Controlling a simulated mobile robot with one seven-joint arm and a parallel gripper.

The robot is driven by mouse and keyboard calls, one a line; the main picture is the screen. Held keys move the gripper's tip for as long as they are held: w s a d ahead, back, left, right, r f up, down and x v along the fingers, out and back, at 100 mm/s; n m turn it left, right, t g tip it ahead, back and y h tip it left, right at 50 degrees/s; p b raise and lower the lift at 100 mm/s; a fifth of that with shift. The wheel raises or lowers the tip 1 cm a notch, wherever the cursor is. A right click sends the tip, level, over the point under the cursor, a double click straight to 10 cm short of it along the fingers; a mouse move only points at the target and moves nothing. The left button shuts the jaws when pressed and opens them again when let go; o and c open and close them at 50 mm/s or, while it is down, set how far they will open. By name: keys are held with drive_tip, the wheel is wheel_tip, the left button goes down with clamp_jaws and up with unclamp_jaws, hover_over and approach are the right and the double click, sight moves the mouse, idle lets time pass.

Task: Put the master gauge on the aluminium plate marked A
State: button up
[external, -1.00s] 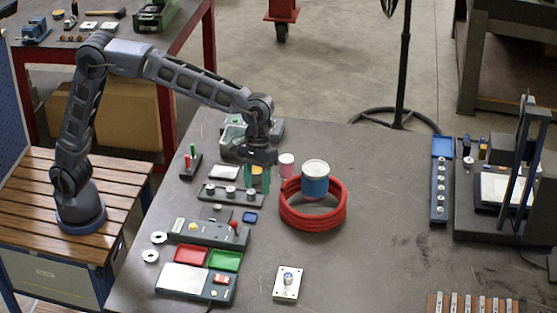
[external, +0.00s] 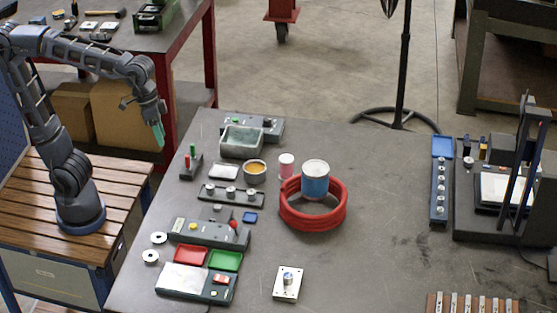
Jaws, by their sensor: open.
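A pale metal plate (external: 281,292) with corner holes lies on the near middle of the bench, and a small silver cylinder (external: 288,278) stands on it. I cannot read an A on the plate, nor tell for sure that this cylinder is the master gauge. Other silver cylinders stand in a dark rack (external: 218,198) on the left of the bench and in a blue-ended strip (external: 439,207) on the right. My gripper (external: 158,135), with teal fingers, is open and empty, raised beyond the bench's left edge, well away from the plate.
A red hose coil (external: 312,219) with a blue can (external: 315,184) lies mid-bench. A stone-like tub (external: 241,144) and an orange-filled cup (external: 254,172) stand at the far left. Red (external: 191,256) and green (external: 226,261) trays lie in front.

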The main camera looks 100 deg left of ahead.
drive_tip(key=s+a+f+m, duration=0.1)
drive_tip(key=s+f+m, duration=0.1)
drive_tip(key=s, duration=0.5)
drive_tip(key=s+a+f+m+t+y, duration=0.1)
drive_tip(key=s+a+f+m, duration=0.1)
drive_tip(key=s+f, duration=0.2)
drive_tip(key=shift+s+f, duration=0.2)
drive_tip(key=shift+s, duration=1.25)
